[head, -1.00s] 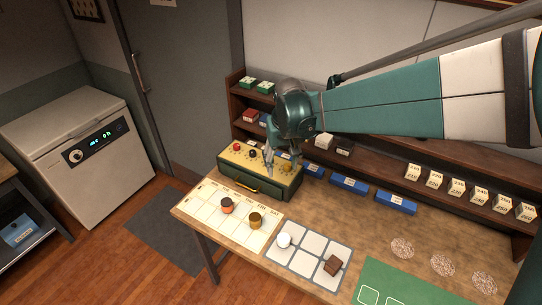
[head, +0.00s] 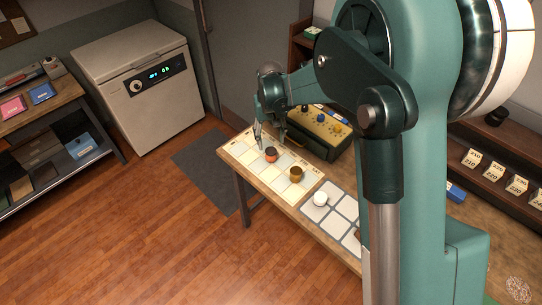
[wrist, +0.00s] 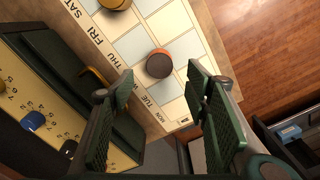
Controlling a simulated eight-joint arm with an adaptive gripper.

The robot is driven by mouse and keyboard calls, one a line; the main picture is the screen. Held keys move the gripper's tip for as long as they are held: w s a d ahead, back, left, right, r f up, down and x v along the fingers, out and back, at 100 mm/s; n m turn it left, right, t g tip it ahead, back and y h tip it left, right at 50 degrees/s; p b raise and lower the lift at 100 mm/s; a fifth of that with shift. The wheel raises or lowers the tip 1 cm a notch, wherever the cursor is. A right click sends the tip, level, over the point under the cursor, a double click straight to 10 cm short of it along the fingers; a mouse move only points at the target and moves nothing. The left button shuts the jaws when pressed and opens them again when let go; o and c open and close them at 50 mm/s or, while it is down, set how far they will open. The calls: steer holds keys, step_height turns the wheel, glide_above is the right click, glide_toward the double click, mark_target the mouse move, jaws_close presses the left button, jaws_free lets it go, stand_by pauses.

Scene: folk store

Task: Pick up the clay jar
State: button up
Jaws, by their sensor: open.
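The clay jar, a small round orange-red pot with a dark top, stands on the weekday board in the head view (head: 271,154). It also shows in the wrist view (wrist: 159,63), beyond my fingertips and roughly in line with the gap between them. My gripper (head: 270,139) is open and empty, above and close to the jar; the wrist view shows both fingers (wrist: 160,92) spread apart. The jar is not between the fingers. The cream board (head: 239,148) has pale squares and day names along one edge.
A mustard-brown jar (head: 296,174) stands near the clay jar on the board. A green case with a yellow knobbed top (head: 323,128) sits behind. My arm hides much of the table's right side.

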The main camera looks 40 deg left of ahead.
mark_target(271, 151)
steer(key=shift+s+a+f, duration=0.1)
steer(key=shift+s+a, duration=0.05)
steer(key=shift+f, duration=1.3)
steer(key=shift+f, duration=0.1)
steer(key=shift+d+f+p, duration=0.2)
steer(key=shift+f+p, duration=0.2)
steer(key=shift+f, duration=2.1)
steer(key=c, duration=1)
steer(key=shift+r, duration=0.15)
steer(key=shift+r+b, duration=0.35)
steer(key=shift+r, duration=4.55)
steer(key=shift+c, duration=0.2)
